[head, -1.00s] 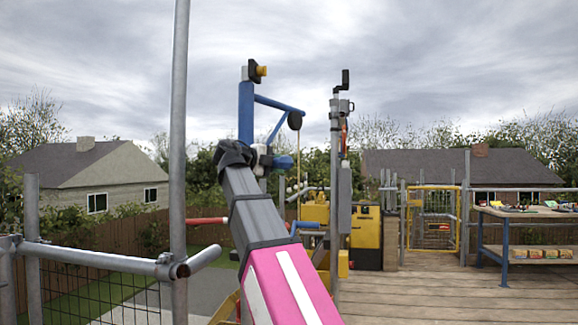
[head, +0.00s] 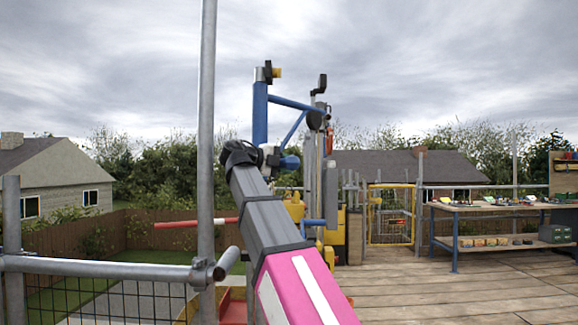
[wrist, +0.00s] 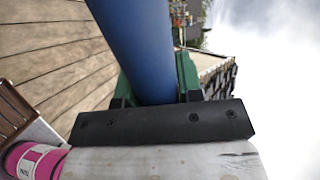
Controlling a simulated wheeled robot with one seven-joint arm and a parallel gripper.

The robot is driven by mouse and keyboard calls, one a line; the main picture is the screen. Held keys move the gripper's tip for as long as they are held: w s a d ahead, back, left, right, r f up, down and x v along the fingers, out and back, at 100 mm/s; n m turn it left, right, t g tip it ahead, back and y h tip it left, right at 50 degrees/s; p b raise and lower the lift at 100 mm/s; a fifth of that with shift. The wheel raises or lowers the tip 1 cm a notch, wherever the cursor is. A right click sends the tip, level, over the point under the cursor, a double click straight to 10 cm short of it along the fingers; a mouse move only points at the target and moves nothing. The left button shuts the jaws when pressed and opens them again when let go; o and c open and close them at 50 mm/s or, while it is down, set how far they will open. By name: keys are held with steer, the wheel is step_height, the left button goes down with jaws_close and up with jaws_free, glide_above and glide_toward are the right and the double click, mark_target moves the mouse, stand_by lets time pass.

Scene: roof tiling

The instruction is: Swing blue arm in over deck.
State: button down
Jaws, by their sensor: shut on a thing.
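The blue arm (head: 290,103) stands ahead in the head view. It has an upright blue post, a horizontal boom to the right and a diagonal brace. A dark round wheel hangs at the boom's right end. In the wrist view the blue tube (wrist: 130,30) runs between the green fingers of my gripper (wrist: 157,78), which is shut on it. In the head view my gripper's fingers are mostly hidden behind my wrist, and the exact grip point on the blue arm cannot be told.
A grey scaffold pole (head: 207,150) and guardrail (head: 100,264) stand close on the left. A grey mast stands just behind the boom's end. A yellow gate (head: 391,214) and a workbench (head: 500,209) stand on the right. The plank deck (head: 440,297) before them is clear.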

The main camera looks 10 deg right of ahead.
steer(key=shift+a+f, duration=0.1)
steer(key=shift+f, duration=0.05)
steer(key=c, duration=0.8)
jaws_free()
steer(key=shift+a, duration=0.1)
steer(key=o, duration=0.3)
steer(key=r, duration=0.4)
steer(key=shift+w+r, duration=0.2)
steer(key=shift+r, duration=0.1)
steer(key=s+a+r, duration=0.2)
steer(key=a, duration=0.1)
steer(key=s+a+r, duration=0.2)
steer(key=a, duration=0.1)
steer(key=s+a+r, duration=0.2)
steer(key=s+a, duration=0.1)
steer(key=shift+s+a+r, duration=0.1)
steer(key=shift+a+r, duration=0.2)
steer(key=shift+c, duration=1.4)
